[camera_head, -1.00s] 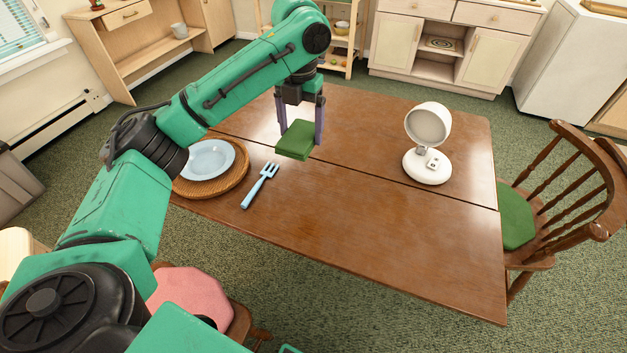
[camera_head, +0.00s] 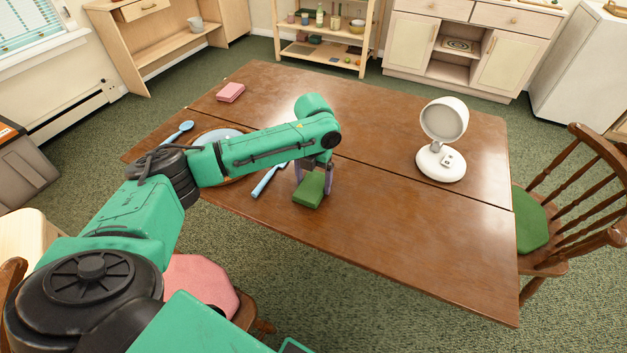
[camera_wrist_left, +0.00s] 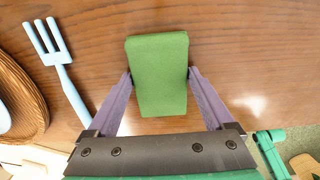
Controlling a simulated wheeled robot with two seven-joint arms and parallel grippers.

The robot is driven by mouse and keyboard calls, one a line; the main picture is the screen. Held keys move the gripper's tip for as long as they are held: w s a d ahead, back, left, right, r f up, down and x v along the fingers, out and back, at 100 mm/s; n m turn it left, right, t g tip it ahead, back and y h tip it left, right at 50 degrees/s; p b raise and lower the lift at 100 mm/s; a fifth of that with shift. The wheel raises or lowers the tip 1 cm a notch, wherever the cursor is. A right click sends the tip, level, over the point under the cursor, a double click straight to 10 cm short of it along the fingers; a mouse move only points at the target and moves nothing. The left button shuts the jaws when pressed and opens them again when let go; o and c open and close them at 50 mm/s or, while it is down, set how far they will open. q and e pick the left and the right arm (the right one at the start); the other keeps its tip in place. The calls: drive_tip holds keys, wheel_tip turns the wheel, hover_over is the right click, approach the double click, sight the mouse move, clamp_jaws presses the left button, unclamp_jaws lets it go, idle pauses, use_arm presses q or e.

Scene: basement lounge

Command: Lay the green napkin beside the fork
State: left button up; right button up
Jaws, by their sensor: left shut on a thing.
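The green napkin (camera_head: 309,190) is a folded block at or just above the wooden table, right of the light-blue fork (camera_head: 266,181). My left gripper (camera_head: 314,188) is shut on it. In the left wrist view the napkin (camera_wrist_left: 158,75) sits between the two purple fingers of my gripper (camera_wrist_left: 160,76). The fork (camera_wrist_left: 60,65) lies to its left there, apart from it, with tines toward the top. In the head view my arm hides the fork's tines. Whether the napkin touches the table is hard to tell. My right gripper is not in view.
A blue plate (camera_head: 215,135) on a woven mat (camera_wrist_left: 22,92) lies left of the fork, partly behind my arm. A blue spoon (camera_head: 179,131), pink napkins (camera_head: 231,92) and a white lamp (camera_head: 442,140) are on the table (camera_head: 420,235). The table's right half is mostly clear.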

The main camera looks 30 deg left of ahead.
sight(314, 183)
use_arm(q)
drive_tip(key=o, duration=1.1)
wheel_tip(314, 183, up, 12)
drive_tip(key=shift+r, duration=0.1)
